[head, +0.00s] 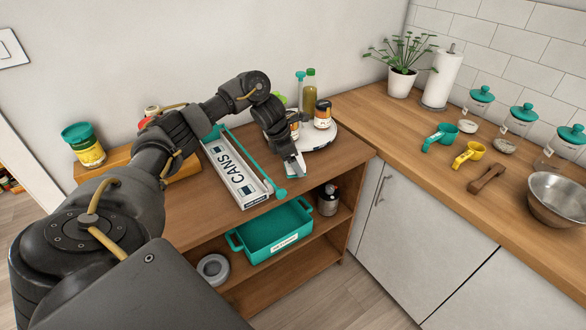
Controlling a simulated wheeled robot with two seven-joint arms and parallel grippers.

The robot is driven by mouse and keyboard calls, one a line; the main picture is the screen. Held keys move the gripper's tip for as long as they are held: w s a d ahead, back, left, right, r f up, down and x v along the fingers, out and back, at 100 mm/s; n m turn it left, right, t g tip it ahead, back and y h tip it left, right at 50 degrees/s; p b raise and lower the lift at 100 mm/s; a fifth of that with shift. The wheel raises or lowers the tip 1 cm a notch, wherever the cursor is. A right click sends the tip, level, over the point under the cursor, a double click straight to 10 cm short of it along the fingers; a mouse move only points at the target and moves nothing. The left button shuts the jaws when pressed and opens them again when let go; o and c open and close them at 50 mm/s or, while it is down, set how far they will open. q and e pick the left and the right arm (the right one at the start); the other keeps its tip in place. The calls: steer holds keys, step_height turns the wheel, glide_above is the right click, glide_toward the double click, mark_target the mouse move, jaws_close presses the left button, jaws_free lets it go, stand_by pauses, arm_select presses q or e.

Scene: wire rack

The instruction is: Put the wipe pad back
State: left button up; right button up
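My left arm reaches in from the left, over the top of the wooden shelf unit. My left gripper (296,166) points down at the shelf top, just right of the white CANS tray. A small teal-and-white piece, possibly the wipe pad (291,175), shows at its fingertips. It is too small to tell whether the fingers are closed on it or only over it. My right gripper is not in view.
The CANS tray (238,180) has a teal rail along its side. A white turntable (322,139) with jars and bottles stands behind the gripper. A teal bin (270,238) sits on the shelf below. The shelf top's right front is clear. A counter (420,140) adjoins at right.

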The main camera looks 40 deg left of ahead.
arm_select(q)
steer(key=shift+w+a+f, duration=0.3)
steer(key=shift+a+f, duration=0.15)
steer(key=shift+f, duration=0.25)
step_height(320, 180, down, 2)
steer(key=shift+f, duration=0.55)
